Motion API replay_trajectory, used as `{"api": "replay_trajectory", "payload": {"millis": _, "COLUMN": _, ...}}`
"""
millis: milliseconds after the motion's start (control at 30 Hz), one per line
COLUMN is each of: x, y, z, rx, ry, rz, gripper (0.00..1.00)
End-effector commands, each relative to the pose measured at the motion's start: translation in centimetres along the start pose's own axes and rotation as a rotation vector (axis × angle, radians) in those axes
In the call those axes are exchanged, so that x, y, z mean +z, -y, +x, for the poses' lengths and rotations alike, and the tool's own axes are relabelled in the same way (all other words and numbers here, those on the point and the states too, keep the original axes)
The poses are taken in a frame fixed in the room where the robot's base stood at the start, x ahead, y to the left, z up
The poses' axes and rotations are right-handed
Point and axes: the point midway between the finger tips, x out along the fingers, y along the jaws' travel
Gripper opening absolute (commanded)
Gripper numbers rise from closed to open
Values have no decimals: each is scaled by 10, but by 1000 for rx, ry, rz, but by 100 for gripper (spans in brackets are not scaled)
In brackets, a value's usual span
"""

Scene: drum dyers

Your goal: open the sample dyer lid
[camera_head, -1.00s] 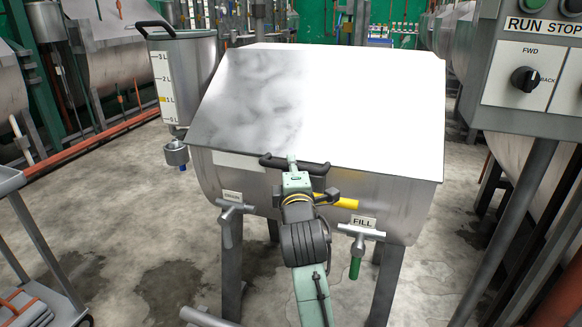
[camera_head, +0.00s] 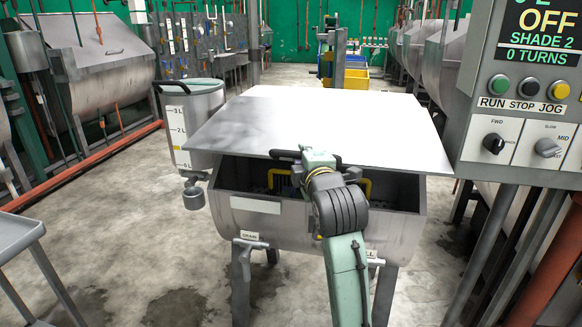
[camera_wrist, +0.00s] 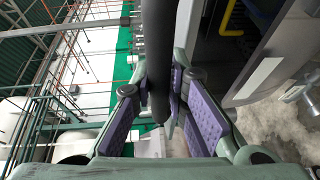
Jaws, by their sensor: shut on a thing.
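The sample dyer (camera_head: 262,222) is a grey metal tub on legs. Its flat lid (camera_head: 310,122) is raised at the front edge, and a dark gap shows between lid and tub. A black bar handle (camera_head: 283,154) runs along the lid's front edge. My gripper (camera_head: 318,158) is at this handle. In the wrist view the purple-padded fingers of my gripper (camera_wrist: 157,88) are shut on the dark handle bar (camera_wrist: 157,45). My arm hides part of the tub front and the FILL label. Yellow piping (camera_head: 365,184) shows inside the tub.
A measuring pot (camera_head: 200,125) with a litre scale stands close at the tub's left. The control panel (camera_head: 530,100) reads OFF, SHADE 2, 0 TURNS and stands at the right. A cart (camera_head: 20,235) is at the lower left. Floor (camera_head: 120,235) is clear between.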

Motion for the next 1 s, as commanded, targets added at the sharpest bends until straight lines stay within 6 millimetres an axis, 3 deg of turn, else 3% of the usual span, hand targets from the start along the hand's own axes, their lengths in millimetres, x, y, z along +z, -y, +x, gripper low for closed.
{"api": "replay_trajectory", "payload": {"millis": 33, "x": 0, "y": -25, "z": -2, "rx": 9, "ry": -4, "rz": -7, "gripper": 0}}
{"api": "replay_trajectory", "payload": {"millis": 200, "x": 2, "y": -82, "z": -2, "rx": 9, "ry": -5, "rz": -9, "gripper": 0}}
{"api": "replay_trajectory", "payload": {"millis": 400, "x": 5, "y": -136, "z": 6, "rx": 7, "ry": -6, "rz": -7, "gripper": 0}}
{"api": "replay_trajectory", "payload": {"millis": 700, "x": 12, "y": -190, "z": 21, "rx": -34, "ry": -4, "rz": 11, "gripper": 0}}
{"api": "replay_trajectory", "payload": {"millis": 1000, "x": 16, "y": -214, "z": 31, "rx": -105, "ry": -4, "rz": 41, "gripper": 0}}
